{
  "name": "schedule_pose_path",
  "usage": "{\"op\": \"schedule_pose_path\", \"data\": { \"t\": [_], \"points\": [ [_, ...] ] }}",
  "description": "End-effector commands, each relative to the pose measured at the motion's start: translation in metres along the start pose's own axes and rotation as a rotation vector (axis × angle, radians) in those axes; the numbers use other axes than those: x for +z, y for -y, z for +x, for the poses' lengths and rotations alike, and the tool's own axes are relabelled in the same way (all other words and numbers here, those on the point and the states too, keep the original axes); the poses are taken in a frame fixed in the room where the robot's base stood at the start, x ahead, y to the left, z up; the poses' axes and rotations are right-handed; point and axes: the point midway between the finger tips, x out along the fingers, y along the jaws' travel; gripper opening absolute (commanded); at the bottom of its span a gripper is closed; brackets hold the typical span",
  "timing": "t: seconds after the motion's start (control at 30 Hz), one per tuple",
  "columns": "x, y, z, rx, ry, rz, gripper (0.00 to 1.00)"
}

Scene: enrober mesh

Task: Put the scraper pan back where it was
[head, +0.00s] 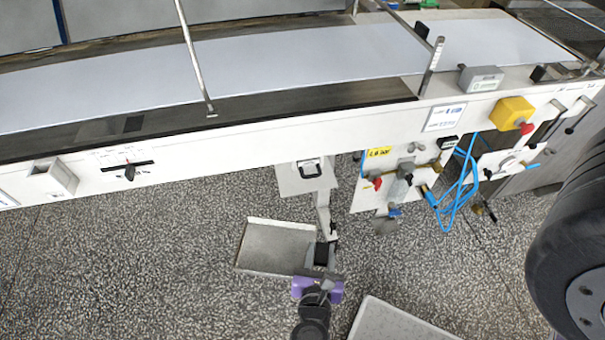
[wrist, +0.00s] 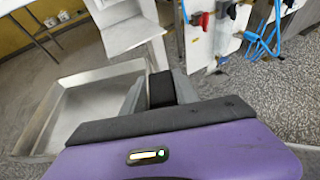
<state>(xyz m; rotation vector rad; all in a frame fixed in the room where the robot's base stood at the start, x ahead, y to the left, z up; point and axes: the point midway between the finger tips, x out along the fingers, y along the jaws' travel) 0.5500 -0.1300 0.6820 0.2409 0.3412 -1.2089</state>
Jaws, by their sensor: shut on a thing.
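The scraper pan (head: 275,246) is a shallow grey metal tray with raised walls, seen over the speckled floor below the machine. It also shows at the left of the wrist view (wrist: 85,108), open side up and with nothing visible in it. My gripper (head: 323,254), with a purple body and dark fingers, is at the pan's right side and shut on it. In the wrist view my gripper (wrist: 162,90) is by the pan's right end; the exact grip point is partly hidden. I cannot tell how high the pan is above the floor.
A long conveyor machine (head: 240,140) crosses the view. A pale bracket (head: 292,184) hangs beneath it, close beyond the pan. Valves and blue hoses (head: 462,190) are to the right. A white box (head: 395,325) lies near my arm and a black wheel (head: 570,240) at far right. Floor to the left is clear.

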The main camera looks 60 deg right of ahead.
Motion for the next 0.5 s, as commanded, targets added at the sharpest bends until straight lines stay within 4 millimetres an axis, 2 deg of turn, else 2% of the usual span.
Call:
{"op": "schedule_pose_path", "data": {
  "t": [0.03,0.1,0.23,0.5],
  "points": [
    [-0.007,0.006,0.001,-0.014,0.001,0.006,0.0],
    [-0.009,0.011,0.003,-0.026,0.002,0.012,0.0],
    [-0.004,0.013,0.017,-0.033,0.003,0.018,0.0],
    [0.021,0.015,0.077,-0.033,0.003,0.019,0.0]
  ]
}}
